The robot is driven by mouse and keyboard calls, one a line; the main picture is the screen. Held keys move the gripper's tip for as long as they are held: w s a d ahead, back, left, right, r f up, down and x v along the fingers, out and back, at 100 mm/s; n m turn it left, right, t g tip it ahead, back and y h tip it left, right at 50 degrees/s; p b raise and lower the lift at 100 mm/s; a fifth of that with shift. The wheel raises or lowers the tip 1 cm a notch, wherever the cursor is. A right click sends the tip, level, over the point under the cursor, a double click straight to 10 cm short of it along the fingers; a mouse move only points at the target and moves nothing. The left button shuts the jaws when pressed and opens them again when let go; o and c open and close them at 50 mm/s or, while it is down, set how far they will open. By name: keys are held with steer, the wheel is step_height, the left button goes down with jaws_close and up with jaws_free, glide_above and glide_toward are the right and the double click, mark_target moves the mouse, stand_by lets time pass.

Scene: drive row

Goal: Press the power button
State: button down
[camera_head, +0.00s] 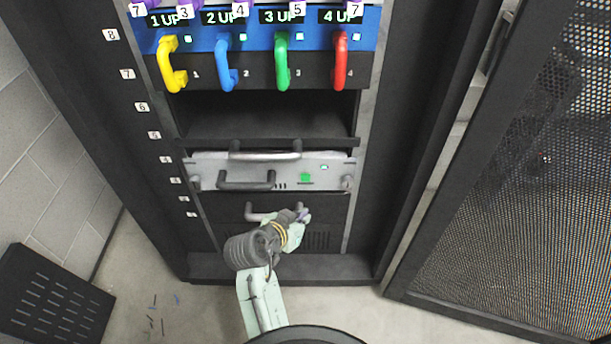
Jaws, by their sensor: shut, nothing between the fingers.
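My gripper (303,215) is shut and empty. In the picture it is just below the button, in front of the dark lower panel. Its fingertips are small and partly blurred into my wrist, and I cannot tell how far they are from the panel.
Metal handles (247,179) stick out from the silver unit. Above are an open dark bay (265,115) and yellow, blue, green and red handles (340,62). A perforated door (500,200) stands open at right. A slotted black panel (50,300) lies at lower left.

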mark_target(305, 177)
steer(key=shift+w, duration=0.1)
steer(key=w, duration=0.8)
steer(key=shift+w+b, duration=0.3)
steer(key=shift+b, duration=0.05)
steer(key=shift+w, duration=0.15)
stand_by(1.1)
steer(key=shift+w, duration=0.3)
steer(key=shift+w, duration=0.4)
stand_by(0.6)
steer(key=shift+s, duration=0.1)
steer(key=shift+s+p, duration=0.4)
steer(key=shift+s, duration=0.35)
